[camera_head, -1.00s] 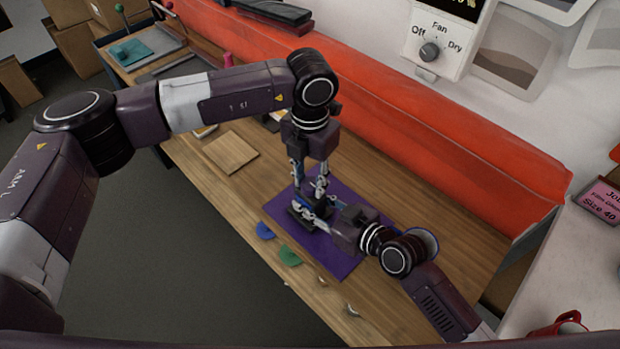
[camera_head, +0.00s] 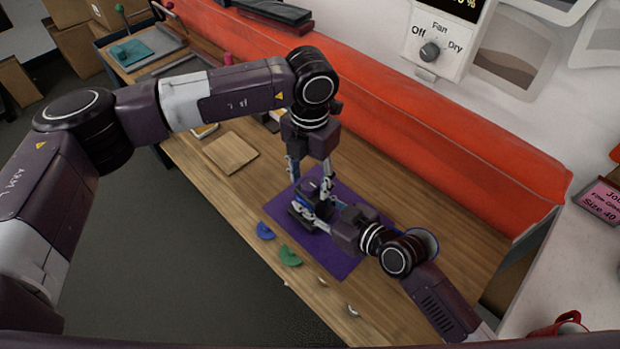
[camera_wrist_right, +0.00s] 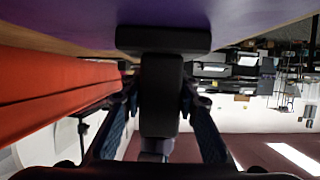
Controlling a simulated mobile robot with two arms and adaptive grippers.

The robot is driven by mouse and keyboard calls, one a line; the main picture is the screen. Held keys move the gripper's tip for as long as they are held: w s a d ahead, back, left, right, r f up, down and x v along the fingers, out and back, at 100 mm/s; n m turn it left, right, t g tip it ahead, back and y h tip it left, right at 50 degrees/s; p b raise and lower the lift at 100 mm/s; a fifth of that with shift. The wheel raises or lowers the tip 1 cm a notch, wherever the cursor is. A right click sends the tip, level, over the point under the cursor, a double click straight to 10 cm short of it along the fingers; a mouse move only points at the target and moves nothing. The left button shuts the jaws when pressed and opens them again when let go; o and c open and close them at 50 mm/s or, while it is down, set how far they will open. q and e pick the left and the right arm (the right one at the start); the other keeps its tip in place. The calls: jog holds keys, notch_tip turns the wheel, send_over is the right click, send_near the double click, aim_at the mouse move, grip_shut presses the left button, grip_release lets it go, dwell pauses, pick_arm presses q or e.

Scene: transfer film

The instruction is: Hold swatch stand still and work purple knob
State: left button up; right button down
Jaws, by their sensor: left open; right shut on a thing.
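The black swatch stand (camera_head: 299,218) is on the purple mat (camera_head: 346,262), partly covered by my grippers. In the right wrist view its base lies against the mat and its dark post (camera_wrist_right: 160,95) is between the two fingers. My right gripper (camera_head: 313,211) is shut on the stand from the right; it also shows in the right wrist view (camera_wrist_right: 160,112). My left gripper (camera_head: 310,180) points down over the stand with its fingers apart. A dark top part of the stand is between or just below those fingers. I cannot clearly make out the purple knob.
Blue (camera_head: 265,231) and green (camera_head: 289,256) pieces lie near the table's front edge, with small pale pieces to their right. A wooden square (camera_head: 231,152) lies left of the mat. A long orange-red roll (camera_head: 430,130) runs along the back.

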aim_at(310, 183)
pick_arm(q)
notch_tip(310, 183, up, 12)
jog(key=shift+f, duration=0.15)
dwell(0.4)
pick_arm(e)
jog(key=c, duration=1.4)
grip_release()
